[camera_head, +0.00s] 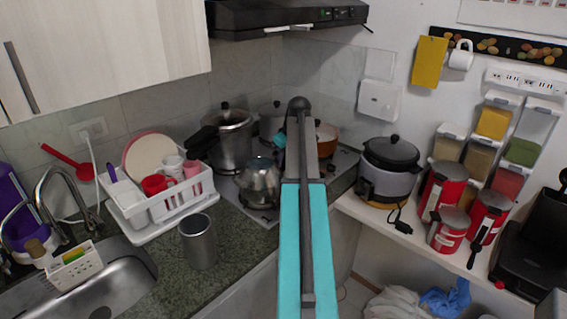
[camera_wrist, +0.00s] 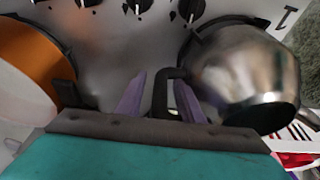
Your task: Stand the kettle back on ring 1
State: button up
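The shiny metal kettle (camera_head: 259,183) stands at the front left of the hob in the head view. In the wrist view its round body (camera_wrist: 240,65) fills the right side, with a dark band along its lower edge. Its black handle (camera_wrist: 161,92) reaches out towards my gripper. My gripper (camera_wrist: 160,82) has two purple fingers, one on each side of the handle, with visible gaps, so it looks open around it. Part of a black ring support (camera_wrist: 197,25) shows beside the kettle.
An orange pot (camera_head: 327,134) stands behind my arm, and shows close at the left in the wrist view (camera_wrist: 28,60). A large steel pot (camera_head: 231,140) stands behind the kettle. A dish rack (camera_head: 160,209) and metal cup (camera_head: 198,241) are to its left.

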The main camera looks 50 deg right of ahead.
jog(key=shift+r, duration=0.1)
jog(key=shift+r, duration=0.75)
jog(key=b+v, duration=0.2)
jog(key=v, duration=0.9)
jog(key=shift+s+r, duration=0.2)
jog(key=shift+r, duration=0.05)
